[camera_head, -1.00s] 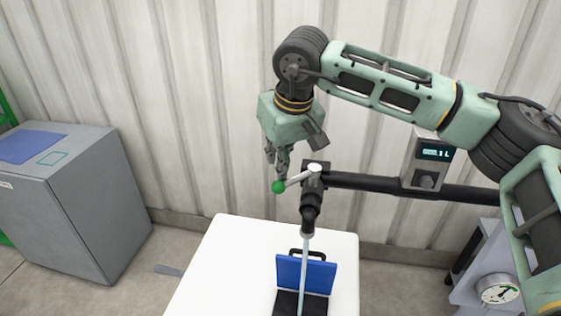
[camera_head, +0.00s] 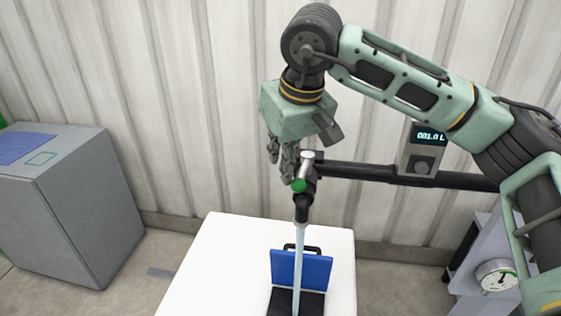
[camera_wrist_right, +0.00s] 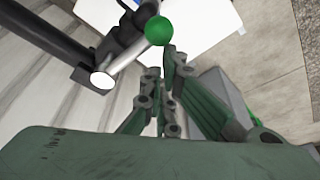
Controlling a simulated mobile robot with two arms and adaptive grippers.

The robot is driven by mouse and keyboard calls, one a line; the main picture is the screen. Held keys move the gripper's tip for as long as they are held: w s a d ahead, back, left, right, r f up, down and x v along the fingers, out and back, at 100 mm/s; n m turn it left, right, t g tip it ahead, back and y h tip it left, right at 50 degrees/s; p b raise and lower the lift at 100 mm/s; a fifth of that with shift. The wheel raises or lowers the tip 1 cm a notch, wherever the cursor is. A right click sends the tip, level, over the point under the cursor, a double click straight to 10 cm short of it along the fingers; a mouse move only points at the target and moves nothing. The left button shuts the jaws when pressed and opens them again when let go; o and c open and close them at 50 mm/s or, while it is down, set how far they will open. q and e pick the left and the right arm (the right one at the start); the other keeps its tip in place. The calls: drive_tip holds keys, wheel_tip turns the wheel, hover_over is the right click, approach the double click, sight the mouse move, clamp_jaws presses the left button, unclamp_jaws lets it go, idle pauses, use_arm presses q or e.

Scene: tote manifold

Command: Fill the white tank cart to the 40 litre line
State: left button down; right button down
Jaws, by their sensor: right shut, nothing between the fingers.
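The white tank cart (camera_head: 215,262) stands below the pipe, its blue lid (camera_head: 312,270) raised. A pale stream (camera_head: 299,262) runs from the black spout (camera_head: 303,208) down toward the cart's dark opening; the level inside is hidden. The valve lever ends in a green knob (camera_head: 299,185), pointing toward me over the spout. The meter (camera_head: 429,136) reads 001.0 L. My right gripper (camera_head: 281,165) is shut and empty, just left of the knob. In the right wrist view its fingers (camera_wrist_right: 160,82) are close to the green knob (camera_wrist_right: 159,30); contact is unclear. My left gripper is out of view.
The black pipe (camera_head: 350,171) runs right from the valve, behind my right arm. A grey cabinet (camera_head: 65,205) stands at left. A dial gauge (camera_head: 497,275) sits at lower right. A corrugated wall closes off the back.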

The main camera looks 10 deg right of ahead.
drive_tip(key=shift+s+r, duration=0.1)
idle(0.6)
drive_tip(key=v, duration=1.1)
drive_tip(key=shift+r, duration=0.35)
drive_tip(key=shift+s, duration=0.15)
